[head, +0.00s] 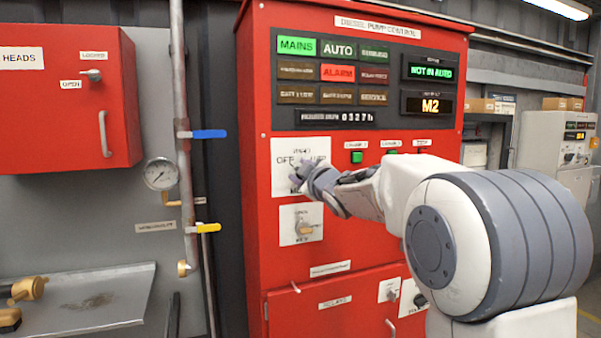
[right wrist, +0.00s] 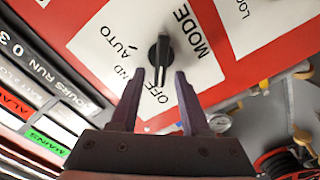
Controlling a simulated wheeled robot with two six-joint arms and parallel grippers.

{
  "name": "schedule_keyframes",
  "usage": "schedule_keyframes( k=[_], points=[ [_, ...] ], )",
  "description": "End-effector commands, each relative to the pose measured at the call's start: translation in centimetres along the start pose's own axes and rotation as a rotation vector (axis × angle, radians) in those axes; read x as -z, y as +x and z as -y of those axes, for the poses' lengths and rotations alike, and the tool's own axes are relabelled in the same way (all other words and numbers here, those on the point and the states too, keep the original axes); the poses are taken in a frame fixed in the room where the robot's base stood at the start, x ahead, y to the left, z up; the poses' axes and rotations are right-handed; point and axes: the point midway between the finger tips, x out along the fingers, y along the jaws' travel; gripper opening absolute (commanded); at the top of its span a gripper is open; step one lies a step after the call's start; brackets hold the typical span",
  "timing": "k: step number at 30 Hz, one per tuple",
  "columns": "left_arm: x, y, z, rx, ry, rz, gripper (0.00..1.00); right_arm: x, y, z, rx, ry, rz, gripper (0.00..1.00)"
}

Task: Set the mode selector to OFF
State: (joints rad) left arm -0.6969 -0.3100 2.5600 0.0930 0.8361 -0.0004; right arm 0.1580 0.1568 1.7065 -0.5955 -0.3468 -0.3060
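The mode selector is a black knob (right wrist: 160,52) on a white plate, which also shows in the head view (head: 314,147). In the right wrist view the plate is lettered MODE, AUTO and OFF, with a partly hidden word ending in ND. In the head view the right gripper (head: 298,178) covers the knob. My left gripper is out of view.
Another selector (head: 306,229) sits just below. Green buttons (head: 357,157) are to the right. A pipe with blue (head: 209,134) and yellow (head: 209,228) valve levers stands left.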

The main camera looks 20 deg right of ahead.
Motion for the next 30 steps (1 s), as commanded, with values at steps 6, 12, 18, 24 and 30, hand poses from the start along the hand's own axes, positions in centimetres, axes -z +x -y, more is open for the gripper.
schedule_keyframes(
  k=[6, 12, 18, 24, 30],
  points=[
    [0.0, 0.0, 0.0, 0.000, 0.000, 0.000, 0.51, 0.0, -0.1, 0.0, -0.001, 0.000, -0.001, 0.46],
    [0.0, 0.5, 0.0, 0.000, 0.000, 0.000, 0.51, 0.0, -2.1, -0.1, -0.004, 0.000, -0.002, 0.46],
    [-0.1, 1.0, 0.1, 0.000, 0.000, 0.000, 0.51, 0.0, -6.2, -0.1, -0.004, -0.001, 0.000, 0.46],
    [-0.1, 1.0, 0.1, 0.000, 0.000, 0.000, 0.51, 0.0, -9.3, -0.1, -0.003, -0.001, -0.001, 0.46],
    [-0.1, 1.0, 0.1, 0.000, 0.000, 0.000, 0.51, 0.0, -10.5, 0.0, 0.000, 0.000, 0.000, 0.46]
  ],
)
